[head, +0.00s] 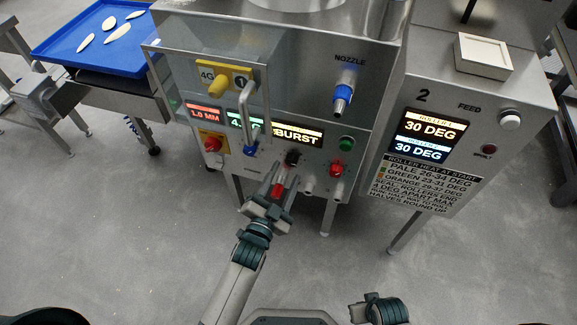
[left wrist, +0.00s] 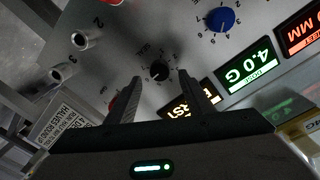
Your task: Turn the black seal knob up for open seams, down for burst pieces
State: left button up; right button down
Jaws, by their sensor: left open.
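The black seal knob (head: 292,157) is on the sloping lower panel of the steel machine, right below the display reading BURST (head: 297,135). In the left wrist view the knob (left wrist: 159,71) shows between and just beyond the fingertips, with a pale pointer mark on its face. My left gripper (head: 282,184) is open and empty in front of the panel, its fingers pointing at the knob; a gap seems to remain. In the left wrist view its two fingers (left wrist: 161,82) stand on either side of the knob. No pasta pieces are visible at the knob.
A blue knob (head: 250,150) and a red knob (head: 337,169) flank the black one. Capped pipe stubs (head: 308,185) project below. A clear guard with a metal handle (head: 252,112) hangs above. A blue tray (head: 92,38) with pale pieces is at upper left.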

aim_at(290, 163)
pick_arm(q)
jog(key=x, duration=0.2)
jog(key=shift+w+d, duration=0.1)
jog(key=shift+w, duration=0.15)
jog(key=shift+w+d, duration=0.2)
jog(key=shift+w, duration=0.45)
jog(key=c, duration=0.9)
jog(key=shift+c, duration=0.8)
pick_arm(e)
jog(key=shift+s, duration=0.35)
